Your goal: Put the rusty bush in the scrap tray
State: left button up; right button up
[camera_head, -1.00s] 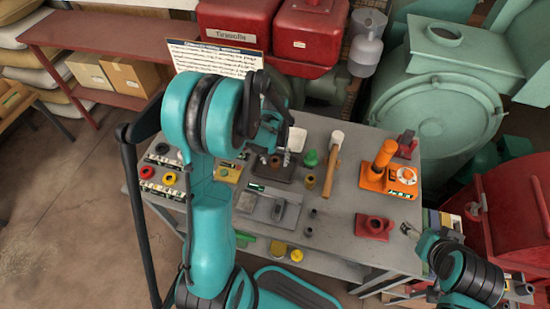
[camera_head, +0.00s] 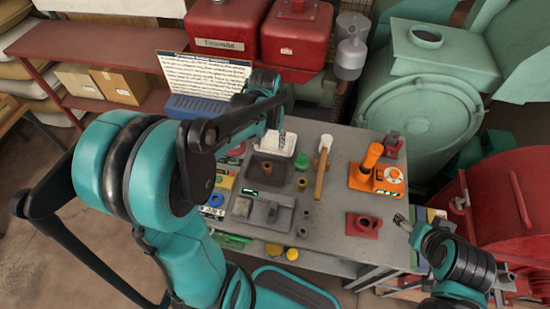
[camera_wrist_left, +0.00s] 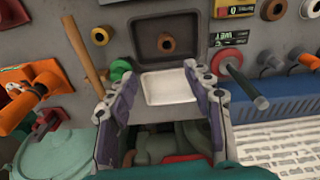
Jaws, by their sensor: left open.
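The rusty bush (camera_head: 266,168), a short brown ring, stands in a dark square tray (camera_head: 252,176) on the bench; both also show in the left wrist view, the bush (camera_wrist_left: 166,43) inside the tray's rim (camera_wrist_left: 138,52). I cannot read which tray is for scrap. A white shallow tray (camera_head: 283,149) lies just behind the dark one. My left gripper (camera_head: 281,136) is over the white tray. In the left wrist view the left gripper (camera_wrist_left: 155,78) is open and empty, its fingers either side of the white tray (camera_wrist_left: 170,88). My right gripper (camera_head: 402,221) is by the bench's right edge; its jaws are too small to read.
An orange press (camera_head: 372,170) and a red block (camera_head: 363,225) are farther right. A sign board (camera_head: 205,78) and blue bin (camera_head: 195,108) are behind left.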

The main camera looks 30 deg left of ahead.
pick_arm(q)
jog(key=s+d+r+m+t, duration=0.3)
jog(key=s+d+r+t, duration=0.3)
jog(key=s+d, duration=0.3)
jog(key=shift+s+d+r+m, duration=0.15)
jog(key=shift+s+r+m, duration=0.15)
jog(key=shift+s+r, duration=0.55)
